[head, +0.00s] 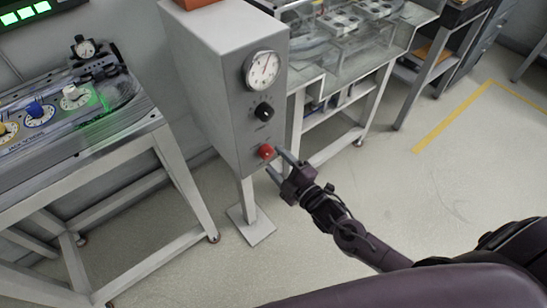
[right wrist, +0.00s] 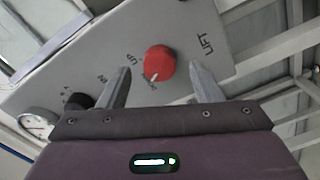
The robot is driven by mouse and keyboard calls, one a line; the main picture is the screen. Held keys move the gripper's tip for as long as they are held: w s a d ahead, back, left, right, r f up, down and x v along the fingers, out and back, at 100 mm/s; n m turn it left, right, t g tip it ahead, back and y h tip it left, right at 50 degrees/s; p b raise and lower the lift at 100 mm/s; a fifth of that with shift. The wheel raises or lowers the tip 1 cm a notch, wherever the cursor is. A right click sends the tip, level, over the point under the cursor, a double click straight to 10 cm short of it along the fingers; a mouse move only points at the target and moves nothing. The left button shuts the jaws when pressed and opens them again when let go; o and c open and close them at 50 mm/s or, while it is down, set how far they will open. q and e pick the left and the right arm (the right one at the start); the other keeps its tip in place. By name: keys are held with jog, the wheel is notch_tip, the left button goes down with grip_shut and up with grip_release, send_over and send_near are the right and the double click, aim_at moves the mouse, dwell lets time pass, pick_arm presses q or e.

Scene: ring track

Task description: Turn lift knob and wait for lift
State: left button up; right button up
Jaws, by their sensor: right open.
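The red lift knob (head: 266,151) sits low on the front of a grey control box (head: 215,90). In the right wrist view the red knob (right wrist: 159,62) has a white pointer mark, and the word LIFT is printed beside it. My right gripper (head: 279,164) is open just in front of the knob. In the right wrist view its fingers (right wrist: 160,85) stand apart on either side of the knob. Whether they touch it I cannot tell. My left gripper is not in view.
A black knob (head: 264,111) and a round gauge (head: 262,70) are above the red knob. A metal table (head: 150,118) with dials stands at left. A glass-sided bench (head: 345,75) stands behind right. The floor at right is clear, with a yellow line (head: 455,112).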

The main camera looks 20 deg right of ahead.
jog(key=v, duration=0.5)
jog(key=shift+s+d, duration=0.1)
jog(key=shift+s, duration=0.1)
jog(key=s+d+f+m+g+h, duration=0.2)
jog(key=s+d+f+m+g, duration=0.1)
jog(key=f, duration=0.6)
jog(key=s+d+f+m+g+h+p, duration=0.1)
jog(key=s+d+f+m+g+h, duration=0.2)
jog(key=f, duration=0.7)
jog(key=s+d+f+m+g+h, duration=0.1)
jog(key=s+d+f+m+g, duration=0.2)
jog(key=f, duration=0.6)
jog(key=s+a+f+m+g, duration=0.1)
jog(key=s+f, duration=0.3)
jog(key=s, duration=0.4)
jog(key=s+a+f+m+g, duration=0.2)
jog(key=s+f, duration=0.3)
jog(key=s, duration=0.4)
jog(key=s+a+f+m+g+p, duration=0.1)
jog(key=s+f+g, duration=0.3)
jog(key=s, duration=0.4)
jog(key=shift+s+a+f+m, duration=0.15)
jog(key=shift+s+f+m, duration=0.1)
jog(key=shift+f+m, duration=0.45)
jog(key=shift+r, duration=0.1)
